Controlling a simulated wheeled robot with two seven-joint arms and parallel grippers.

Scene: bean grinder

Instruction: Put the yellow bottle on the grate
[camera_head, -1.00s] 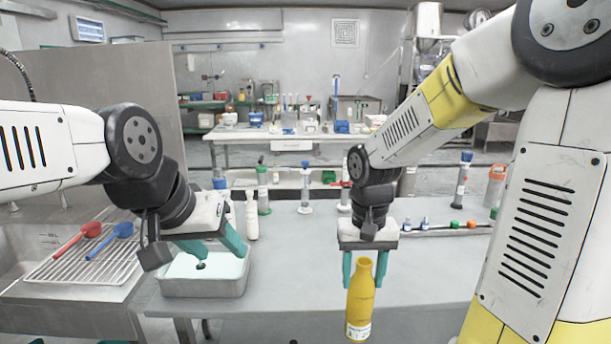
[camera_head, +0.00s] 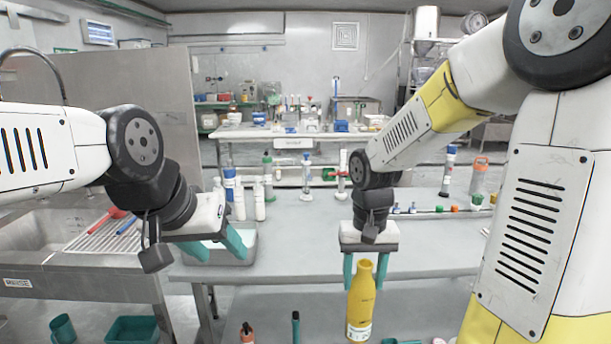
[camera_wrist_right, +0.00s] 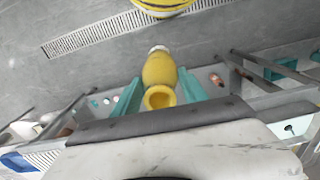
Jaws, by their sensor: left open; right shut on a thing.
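The yellow bottle (camera_head: 360,306) is upright in my right gripper (camera_head: 363,274), in front of the table's front edge. The right wrist view also shows the bottle (camera_wrist_right: 160,70) between the teal fingers (camera_wrist_right: 160,98), which are shut on its upper part. The grate (camera_head: 92,240) is a light rack at the far left, by the sink, with a red and a blue utensil lying on it. My left gripper (camera_head: 222,248) is open and empty, in front of the metal tray. It is to the right of the grate and partly hides the tray.
A metal tray (camera_head: 250,252) stands on the table (camera_head: 310,235). White bottles (camera_head: 259,200) and cylinders stand behind it. The sink (camera_head: 30,232) is at the left. A teal bin (camera_head: 131,330) and several other items are low down. The table's middle is mostly clear.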

